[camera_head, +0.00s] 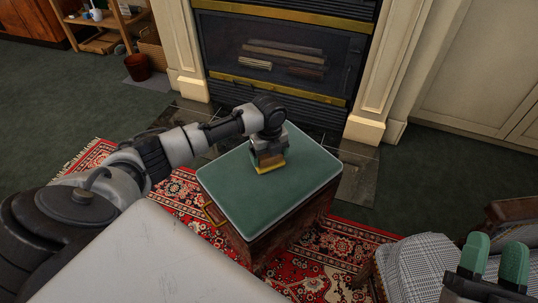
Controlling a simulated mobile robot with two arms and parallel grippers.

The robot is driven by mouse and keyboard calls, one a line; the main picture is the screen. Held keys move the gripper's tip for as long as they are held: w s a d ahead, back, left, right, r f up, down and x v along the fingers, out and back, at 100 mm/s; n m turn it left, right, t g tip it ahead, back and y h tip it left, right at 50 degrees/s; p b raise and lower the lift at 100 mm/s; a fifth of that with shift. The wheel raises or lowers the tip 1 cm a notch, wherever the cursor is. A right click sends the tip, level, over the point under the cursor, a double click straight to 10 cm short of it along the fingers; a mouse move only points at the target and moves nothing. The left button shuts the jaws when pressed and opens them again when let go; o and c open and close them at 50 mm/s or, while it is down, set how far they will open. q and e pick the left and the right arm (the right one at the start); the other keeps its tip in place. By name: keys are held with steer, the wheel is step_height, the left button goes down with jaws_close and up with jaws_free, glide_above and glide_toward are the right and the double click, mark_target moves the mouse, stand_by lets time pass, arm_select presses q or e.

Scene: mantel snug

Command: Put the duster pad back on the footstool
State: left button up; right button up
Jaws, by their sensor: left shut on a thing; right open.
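The footstool (306,187) has a flat green top and dark wooden sides, and stands on the red rug in front of the fireplace. My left gripper (268,152) points down over the back middle of its top and is shut on the duster pad (270,165). The pad is a small block with a brown upper part and a yellow lower edge. It is at the green top and looks to be touching it; the gripper hides its upper part. My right gripper (493,258) is at the lower right, open and empty, with green fingertips, away from the footstool.
A checked upholstered chair (415,262) stands at the lower right under my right gripper. The fireplace (283,62) is behind the footstool. A red-brown pot (138,67) and a wooden shelf (105,30) are at the back left. The rest of the footstool top is clear.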

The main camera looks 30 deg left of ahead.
arm_select(q)
steer(key=shift+f, duration=0.1)
steer(key=o, duration=0.7)
